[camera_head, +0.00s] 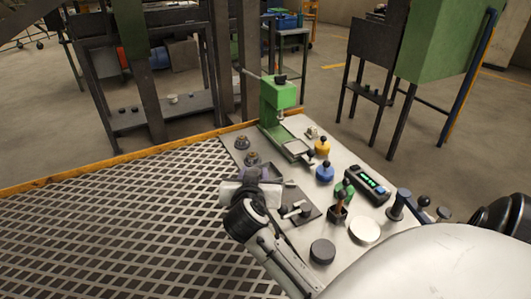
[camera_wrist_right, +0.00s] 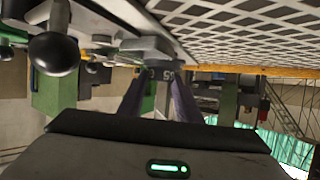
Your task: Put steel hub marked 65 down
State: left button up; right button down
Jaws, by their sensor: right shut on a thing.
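My right gripper (camera_head: 258,178) is over the pale work plate (camera_head: 285,132), near its left edge beside the grating. In the right wrist view, its two purplish fingers (camera_wrist_right: 158,98) are shut on a grey steel hub (camera_wrist_right: 153,74). Part of a marking that looks like 65 shows on the hub, upside down in that view. The hub's wide flange (camera_wrist_right: 148,48) is close to the plate; I cannot tell whether it touches. The gripper mostly hides the hub in the head view. My left gripper is not in view.
Two small hubs (camera_head: 247,151) stand behind the gripper. A green press (camera_head: 277,100) is at the back of the plate. Blue and yellow knobbed pieces (camera_head: 324,172), a digital gauge (camera_head: 369,185) and dark and pale discs (camera_head: 322,251) stand to the right. Open grating (camera_head: 120,225) lies left.

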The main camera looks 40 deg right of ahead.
jog(key=w+d+r+m+g+h, duration=0.2)
jog(key=d+r+m+g+h, duration=0.1)
jog(key=d+r+m+g, duration=0.25)
jog(key=shift+t, duration=0.25)
jog(key=f, duration=0.4)
jog(key=shift+w+f, duration=0.2)
jog(key=shift+f, duration=2.3)
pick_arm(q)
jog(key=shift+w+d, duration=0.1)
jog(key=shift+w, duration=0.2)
pick_arm(e)
jog(key=c, duration=1.3)
grip_release()
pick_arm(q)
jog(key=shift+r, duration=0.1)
pick_arm(e)
jog(key=shift+a, duration=0.1)
